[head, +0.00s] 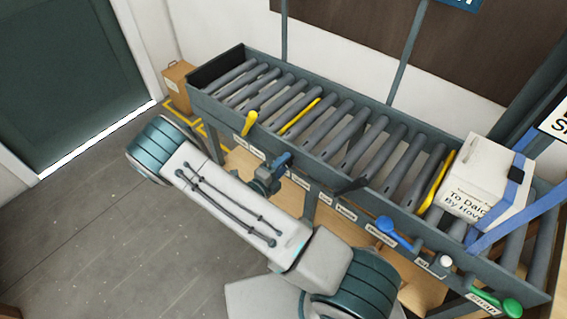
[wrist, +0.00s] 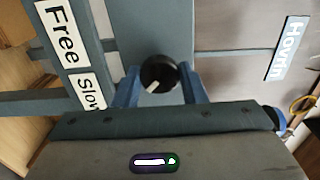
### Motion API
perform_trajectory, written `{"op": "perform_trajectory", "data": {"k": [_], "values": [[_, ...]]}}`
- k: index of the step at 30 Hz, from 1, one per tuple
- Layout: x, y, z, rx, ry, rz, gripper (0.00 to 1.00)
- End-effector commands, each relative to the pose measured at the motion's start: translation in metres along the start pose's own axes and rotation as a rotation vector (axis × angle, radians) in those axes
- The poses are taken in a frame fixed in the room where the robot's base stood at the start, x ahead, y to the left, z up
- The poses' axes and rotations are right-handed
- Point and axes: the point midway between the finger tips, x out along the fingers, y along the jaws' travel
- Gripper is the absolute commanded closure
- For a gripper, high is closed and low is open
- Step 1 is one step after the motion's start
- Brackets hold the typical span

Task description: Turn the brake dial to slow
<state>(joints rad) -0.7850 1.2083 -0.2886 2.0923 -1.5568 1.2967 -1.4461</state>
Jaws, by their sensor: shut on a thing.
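The brake dial (wrist: 157,70) is a round black knob with a white mark near its lower-left edge in the wrist view. A white label reading "Free" (wrist: 63,30) and one reading "Slow" (wrist: 89,92), partly cut off by my gripper body, lie to its left. My gripper (wrist: 160,78) is shut on the dial, one blue finger on each side. In the head view my gripper (head: 280,163) is at the conveyor's front rail (head: 330,180), and the dial is hidden or too small to make out.
The roller conveyor carries a white strapped box (head: 480,178) at the right. A yellow lever (head: 250,122), blue handle (head: 393,233), white knob (head: 446,261) and green handle (head: 512,307) stick out from the rail. A cardboard box (head: 178,88) stands behind left. The floor at left is clear.

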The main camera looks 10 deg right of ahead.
Motion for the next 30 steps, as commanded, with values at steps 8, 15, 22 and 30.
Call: {"op": "perform_trajectory", "data": {"k": [8, 15, 22, 30], "values": [[-0.001, 0.0, 0.002, -0.004, -0.005, -0.001, 0.85], [0.0, 0.0, 0.002, -0.003, -0.004, -0.001, 0.41], [0.0, 0.0, 0.0, -0.004, 0.0, 0.0, 0.41], [-0.031, 0.002, 0.002, -0.003, -0.006, 0.002, 0.41]]}}
